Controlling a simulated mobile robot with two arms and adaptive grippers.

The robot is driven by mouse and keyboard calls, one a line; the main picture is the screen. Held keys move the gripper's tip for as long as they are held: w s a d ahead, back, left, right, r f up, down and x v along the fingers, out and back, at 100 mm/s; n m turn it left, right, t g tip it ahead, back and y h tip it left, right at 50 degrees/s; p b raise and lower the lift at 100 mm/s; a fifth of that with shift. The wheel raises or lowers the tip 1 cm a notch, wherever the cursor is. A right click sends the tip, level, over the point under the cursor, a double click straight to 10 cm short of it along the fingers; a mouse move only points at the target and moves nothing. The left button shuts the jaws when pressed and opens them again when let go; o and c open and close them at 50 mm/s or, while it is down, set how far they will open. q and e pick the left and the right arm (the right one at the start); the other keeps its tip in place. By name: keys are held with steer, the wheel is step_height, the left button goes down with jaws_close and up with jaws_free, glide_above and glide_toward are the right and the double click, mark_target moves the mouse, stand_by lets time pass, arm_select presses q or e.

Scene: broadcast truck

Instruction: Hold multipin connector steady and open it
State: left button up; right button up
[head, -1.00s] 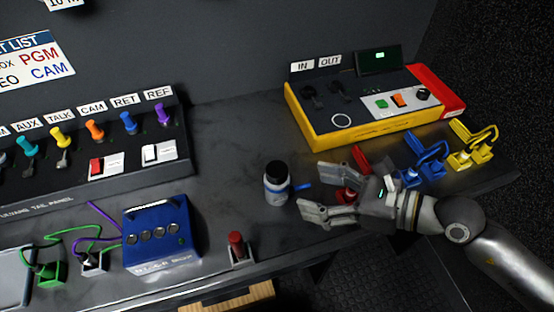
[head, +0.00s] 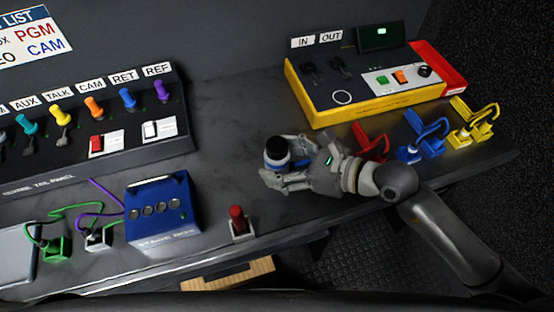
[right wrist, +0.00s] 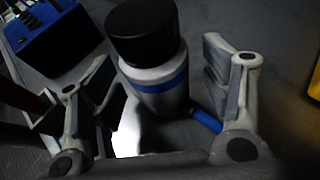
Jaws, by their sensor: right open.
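The multipin connector (head: 277,153) is a short upright cylinder with a black cap, a light grey body and a blue band. It stands on the dark worktop. My right gripper (head: 272,162) is open, with its fingers on either side of the connector. In the right wrist view the connector (right wrist: 154,75) stands between the open fingers, with a gap visible at the right finger. A blue stub (right wrist: 205,120) sticks out low on its right side. In the head view the lower body is partly hidden by my fingers. My left gripper is not in view.
A blue box (head: 160,212) and a red-topped plunger (head: 238,222) stand left of the gripper near the front edge. A yellow tester (head: 360,105) is behind. Red, blue (head: 421,142) and yellow (head: 474,128) clamp-like items stand right. A panel with coloured plugs (head: 100,125) lies left.

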steer(key=shift+w+a+f, duration=0.2)
steer(key=shift+w+a, duration=0.1)
steer(key=shift+a, duration=0.35)
steer(key=shift+c, duration=0.4)
steer(key=c, duration=1.2)
steer(key=shift+c, duration=0.3)
steer(key=shift+r, duration=0.15)
